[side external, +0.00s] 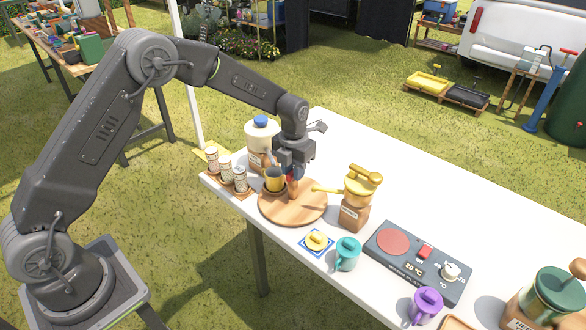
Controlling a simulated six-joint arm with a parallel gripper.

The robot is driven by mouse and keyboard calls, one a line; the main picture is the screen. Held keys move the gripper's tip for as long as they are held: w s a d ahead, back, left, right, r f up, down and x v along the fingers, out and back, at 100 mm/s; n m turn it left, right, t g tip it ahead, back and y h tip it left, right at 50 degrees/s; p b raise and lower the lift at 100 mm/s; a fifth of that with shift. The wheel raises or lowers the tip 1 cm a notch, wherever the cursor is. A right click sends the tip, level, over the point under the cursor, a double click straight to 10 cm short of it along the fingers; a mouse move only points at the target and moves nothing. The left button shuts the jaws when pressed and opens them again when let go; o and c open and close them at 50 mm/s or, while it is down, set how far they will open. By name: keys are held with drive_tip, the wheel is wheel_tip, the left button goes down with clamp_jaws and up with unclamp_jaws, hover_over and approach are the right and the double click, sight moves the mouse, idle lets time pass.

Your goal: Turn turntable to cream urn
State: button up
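The turntable (308,207) is a round wooden disc near the left end of the white table. A yellow cup-like vessel (275,178) stands on its back-left part. My gripper (294,172) points down over the turntable's back part, beside the yellow vessel. The cream urn (257,133), with a blue lid and a brown lower part, stands just behind the turntable, partly hidden by my wrist.
Patterned canisters (226,170) stand on a wooden tray left of the turntable. A yellow grinder-like thing (359,195) stands close at right, its handle reaching toward the disc. A yellow-lidded dish (316,242), teal mug (347,254), hot plate (418,262) and purple mug (426,305) are in front.

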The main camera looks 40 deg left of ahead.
drive_tip(key=o, duration=0.3)
wheel_tip(320, 180, up, 14)
idle(0.6)
drive_tip(key=shift+f, duration=0.1)
